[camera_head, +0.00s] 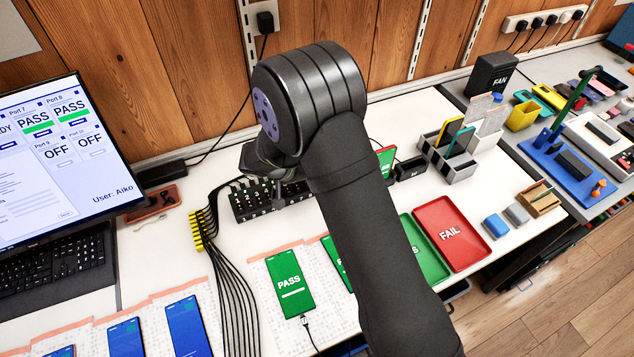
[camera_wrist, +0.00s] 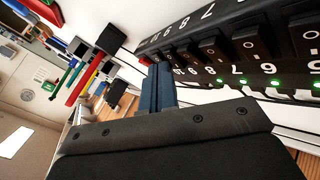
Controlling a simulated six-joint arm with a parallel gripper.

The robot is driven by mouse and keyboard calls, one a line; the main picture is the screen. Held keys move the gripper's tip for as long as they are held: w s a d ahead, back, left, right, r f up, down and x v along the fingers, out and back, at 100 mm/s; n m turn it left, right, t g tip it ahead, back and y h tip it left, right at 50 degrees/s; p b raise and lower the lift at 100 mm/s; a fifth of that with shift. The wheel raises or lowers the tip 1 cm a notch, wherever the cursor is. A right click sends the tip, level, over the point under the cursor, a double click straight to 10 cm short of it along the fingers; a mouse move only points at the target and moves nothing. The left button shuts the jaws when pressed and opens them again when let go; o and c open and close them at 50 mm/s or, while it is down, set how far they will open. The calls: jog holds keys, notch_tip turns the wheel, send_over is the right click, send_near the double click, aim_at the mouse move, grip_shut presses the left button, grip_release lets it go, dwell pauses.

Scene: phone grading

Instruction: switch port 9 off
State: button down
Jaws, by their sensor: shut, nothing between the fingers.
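The black port switch box (camera_head: 262,203) stands on the white table, partly hidden behind my arm. Contact cannot be told. The monitor (camera_head: 50,185) reads OFF for Port 9 and Port 10.
Green lights (camera_wrist: 242,82) glow by several lower-numbered ports; none shows by 9. Black cables (camera_head: 228,285) run from a yellow comb (camera_head: 196,230) left of the box. A phone reading PASS (camera_head: 290,283) lies in front. A red FAIL tray (camera_head: 452,232) is at right.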

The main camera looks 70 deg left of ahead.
jog(key=shift+r, duration=0.5)
jog(key=shift+a+r, duration=0.1)
jog(key=shift+r, duration=0.05)
jog(key=shift+a+r, duration=0.15)
jog(key=shift+r, duration=1.05)
jog(key=shift+a+r, duration=0.15)
jog(key=shift+r, duration=1)
jog(key=r, duration=0.3)
jog(key=shift+a+r, duration=0.25)
jog(key=shift+r, duration=0.15)
jog(key=shift+f, duration=0.1)
